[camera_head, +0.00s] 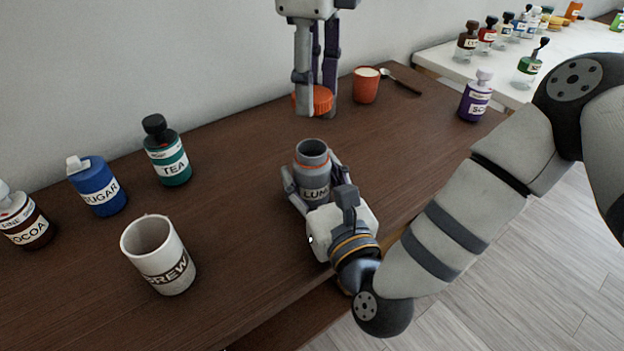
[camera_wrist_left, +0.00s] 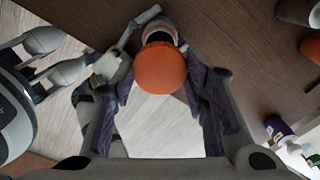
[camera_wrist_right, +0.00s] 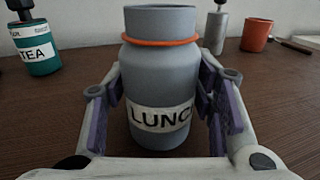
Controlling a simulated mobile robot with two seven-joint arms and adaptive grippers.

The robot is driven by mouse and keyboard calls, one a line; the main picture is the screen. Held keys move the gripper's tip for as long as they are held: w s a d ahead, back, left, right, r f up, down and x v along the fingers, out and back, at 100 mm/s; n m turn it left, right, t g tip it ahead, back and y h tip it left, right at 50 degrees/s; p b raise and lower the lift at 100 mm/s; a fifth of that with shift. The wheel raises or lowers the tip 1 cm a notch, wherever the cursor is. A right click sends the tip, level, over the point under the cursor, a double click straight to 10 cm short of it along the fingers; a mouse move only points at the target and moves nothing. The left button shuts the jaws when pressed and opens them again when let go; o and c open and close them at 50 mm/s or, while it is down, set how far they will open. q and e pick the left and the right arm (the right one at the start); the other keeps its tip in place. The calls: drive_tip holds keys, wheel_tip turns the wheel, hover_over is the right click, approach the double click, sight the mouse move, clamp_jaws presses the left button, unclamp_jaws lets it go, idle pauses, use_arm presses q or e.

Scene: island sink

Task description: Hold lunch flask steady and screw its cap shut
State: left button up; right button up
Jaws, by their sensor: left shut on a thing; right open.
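The grey lunch flask (camera_head: 312,160) stands upright and uncapped on the brown counter, its mouth open at the top. In the right wrist view its body (camera_wrist_right: 160,85) shows an orange ring and a "LUNCH" label, partly cut off. My right gripper (camera_head: 312,178) is low, with its open fingers on either side of the flask. I cannot tell whether they touch it. My left gripper (camera_head: 317,92) points down from above, shut on the orange cap (camera_head: 318,101). The cap is above and apart from the flask, slightly behind it in the head view. The left wrist view also shows the cap (camera_wrist_left: 161,68).
A white BREW mug (camera_head: 160,262), blue sugar jar (camera_head: 98,188), green tea jar (camera_head: 169,158) and cocoa jar (camera_head: 25,222) stand left. An orange cup (camera_head: 366,86), spoon (camera_head: 402,82) and purple jar (camera_head: 475,98) are behind right. Counter around the flask is clear.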

drive_tip(key=shift+x, duration=1.45)
clamp_jaws()
